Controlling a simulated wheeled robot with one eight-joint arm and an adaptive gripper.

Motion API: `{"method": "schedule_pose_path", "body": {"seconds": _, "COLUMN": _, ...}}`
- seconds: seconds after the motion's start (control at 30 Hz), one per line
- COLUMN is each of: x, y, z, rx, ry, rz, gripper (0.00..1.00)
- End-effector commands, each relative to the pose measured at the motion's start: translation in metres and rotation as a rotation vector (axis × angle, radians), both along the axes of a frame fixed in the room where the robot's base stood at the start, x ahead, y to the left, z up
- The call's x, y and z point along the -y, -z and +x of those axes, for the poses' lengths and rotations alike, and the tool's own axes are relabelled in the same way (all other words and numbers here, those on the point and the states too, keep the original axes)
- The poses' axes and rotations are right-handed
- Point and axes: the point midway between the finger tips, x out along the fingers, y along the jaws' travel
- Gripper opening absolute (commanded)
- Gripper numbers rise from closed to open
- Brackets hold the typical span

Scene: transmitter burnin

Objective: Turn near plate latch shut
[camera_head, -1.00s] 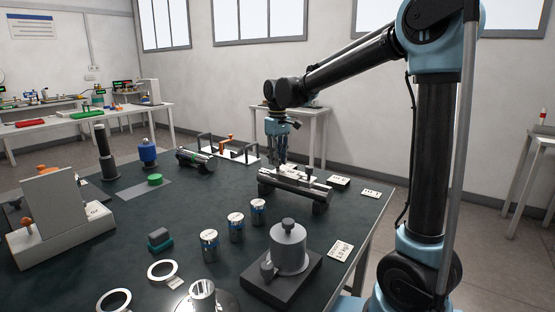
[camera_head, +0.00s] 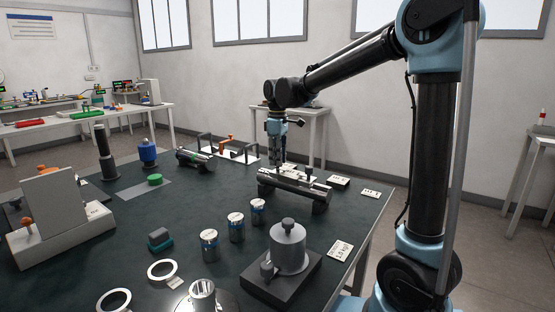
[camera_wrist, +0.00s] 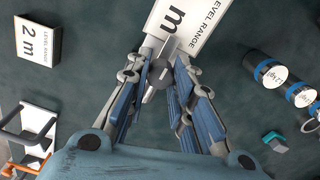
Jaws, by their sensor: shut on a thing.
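A dark rail-like fixture (camera_head: 292,191) with a pale top plate stands near the right side of the bench. In the wrist view the plate (camera_wrist: 200,28) reads "LEVEL RANGE" and "m". A small grey latch (camera_wrist: 158,76) sits at the plate's end, between my fingertips. My gripper (camera_wrist: 158,84) points down and is shut on the latch. In the head view my gripper (camera_head: 277,163) is over the fixture's left part, and the latch is too small to make out there. A dark knob (camera_head: 309,172) stands on the plate to the right of my fingers.
Several silver-and-blue cylinders (camera_head: 236,226) stand in front of the fixture. A grey weight on a dark base (camera_head: 288,252) is nearer. Label cards (camera_head: 338,182) lie to the right. A white frame with orange and dark handles (camera_head: 226,150) is behind left.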

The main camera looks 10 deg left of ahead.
Motion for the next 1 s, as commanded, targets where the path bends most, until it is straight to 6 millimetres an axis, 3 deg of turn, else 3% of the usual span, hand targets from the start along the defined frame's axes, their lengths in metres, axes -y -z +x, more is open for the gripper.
{"method": "schedule_pose_path", "body": {"seconds": 0.23, "x": 0.001, "y": -0.001, "z": 0.005, "rx": 0.008, "ry": 0.004, "rz": -0.001, "gripper": 0.0}}
{"method": "schedule_pose_path", "body": {"seconds": 0.27, "x": 0.001, "y": -0.001, "z": 0.005, "rx": 0.009, "ry": 0.004, "rz": -0.001, "gripper": 0.24}}
{"method": "schedule_pose_path", "body": {"seconds": 0.33, "x": 0.001, "y": -0.001, "z": 0.004, "rx": 0.007, "ry": 0.005, "rz": -0.001, "gripper": 0.4}}
{"method": "schedule_pose_path", "body": {"seconds": 0.37, "x": 0.001, "y": -0.001, "z": 0.004, "rx": 0.007, "ry": 0.004, "rz": -0.001, "gripper": 0.43}}
{"method": "schedule_pose_path", "body": {"seconds": 0.77, "x": 0.0, "y": -0.005, "z": 0.002, "rx": 0.003, "ry": 0.002, "rz": 0.0, "gripper": 0.43}}
{"method": "schedule_pose_path", "body": {"seconds": 1.0, "x": 0.0, "y": -0.038, "z": 0.002, "rx": 0.003, "ry": 0.002, "rz": 0.0, "gripper": 0.43}}
